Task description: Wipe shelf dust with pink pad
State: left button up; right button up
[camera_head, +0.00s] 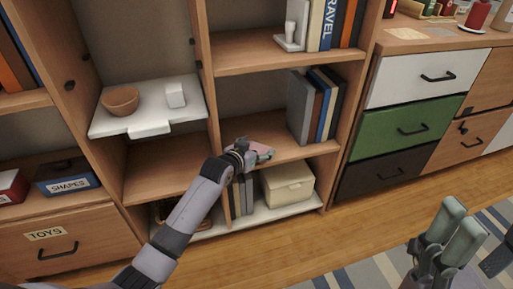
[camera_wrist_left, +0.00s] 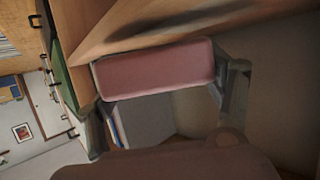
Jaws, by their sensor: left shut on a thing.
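My left gripper (camera_head: 256,150) is shut on the pink pad (camera_head: 264,148), at the shelf board (camera_head: 289,149) in the middle of the bookcase. In the left wrist view, the pad (camera_wrist_left: 155,76) is a rounded pink block between the two fingers (camera_wrist_left: 165,100). Its long side lies close to a wooden surface (camera_wrist_left: 120,25); I cannot tell whether they touch. A dark patch (camera_wrist_left: 185,20) shows on that wood, and I cannot tell whether it is dust or shadow. My right gripper (camera_head: 460,235) is over the floor at lower right, apart from the shelves, with no object visible in it.
Several upright books (camera_head: 318,105) stand at the right of the same shelf. A cream box (camera_head: 288,185) sits on the shelf below. A white board with a brown bowl (camera_head: 120,100) is to the left. Drawers (camera_head: 412,130) stand at right.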

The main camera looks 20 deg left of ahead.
pick_arm(q)
jog(key=shift+f+b, duration=0.35)
jog(key=shift+f, duration=0.6)
